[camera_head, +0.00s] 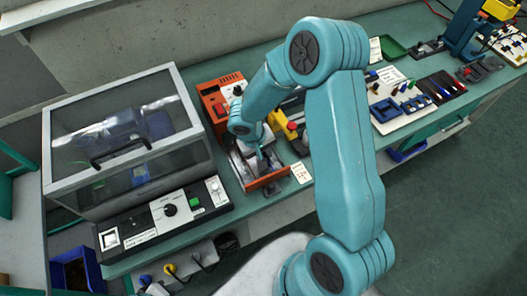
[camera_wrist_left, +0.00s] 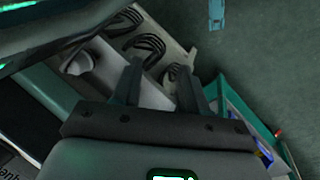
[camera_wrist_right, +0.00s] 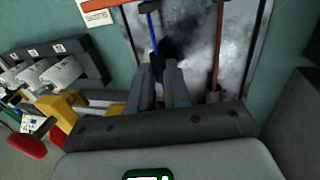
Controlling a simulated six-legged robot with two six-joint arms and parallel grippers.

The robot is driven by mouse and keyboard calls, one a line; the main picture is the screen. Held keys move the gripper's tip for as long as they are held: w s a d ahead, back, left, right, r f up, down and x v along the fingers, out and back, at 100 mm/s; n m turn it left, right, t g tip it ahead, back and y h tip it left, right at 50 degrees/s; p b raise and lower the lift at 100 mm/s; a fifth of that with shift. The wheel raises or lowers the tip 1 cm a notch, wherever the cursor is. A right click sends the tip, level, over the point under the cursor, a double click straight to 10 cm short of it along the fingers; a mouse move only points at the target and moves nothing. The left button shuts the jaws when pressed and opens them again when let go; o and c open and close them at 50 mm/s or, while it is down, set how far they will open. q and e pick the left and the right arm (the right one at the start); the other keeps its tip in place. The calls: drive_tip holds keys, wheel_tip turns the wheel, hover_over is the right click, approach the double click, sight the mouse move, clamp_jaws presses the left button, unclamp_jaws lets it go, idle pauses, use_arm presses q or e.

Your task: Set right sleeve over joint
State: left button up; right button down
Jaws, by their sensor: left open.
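An orange-edged fixture (camera_head: 266,182) sits on the bench and carries a grey plate. In the right wrist view a blue lead (camera_wrist_right: 152,32) and an orange-red lead (camera_wrist_right: 219,45) run over the plate (camera_wrist_right: 185,30). A small dark piece (camera_wrist_right: 157,66), perhaps a sleeve, is at the lower end of the blue lead. My right gripper (camera_wrist_right: 162,72) is over the fixture, its fingers close together beside that dark piece; I cannot tell whether they grip it. A dark end (camera_wrist_right: 213,95) shows on the orange-red lead. My left gripper (camera_wrist_left: 170,78) is open and empty; it is not seen in the head view.
A clear-lidded box (camera_head: 125,130) and a control panel (camera_head: 165,212) stand left of the fixture. A white card (camera_head: 301,172) is at its right. A tool board (camera_head: 405,110) and a green tray (camera_head: 393,48) lie further right. Black coiled cables (camera_wrist_left: 150,45) are below my left gripper.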

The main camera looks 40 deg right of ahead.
drive_tip(key=w, duration=0.1)
drive_tip(key=w+d, duration=0.1)
drive_tip(key=w, duration=0.2)
drive_tip(key=shift+w+d, duration=0.25)
drive_tip(key=shift+w, duration=0.05)
drive_tip(key=c, duration=1.1)
unclamp_jaws()
drive_tip(key=b+v, duration=0.1)
drive_tip(key=v, duration=1.5)
drive_tip(key=shift+r+b, duration=0.15)
drive_tip(key=shift+b, duration=0.2)
drive_tip(key=shift+s, duration=0.15)
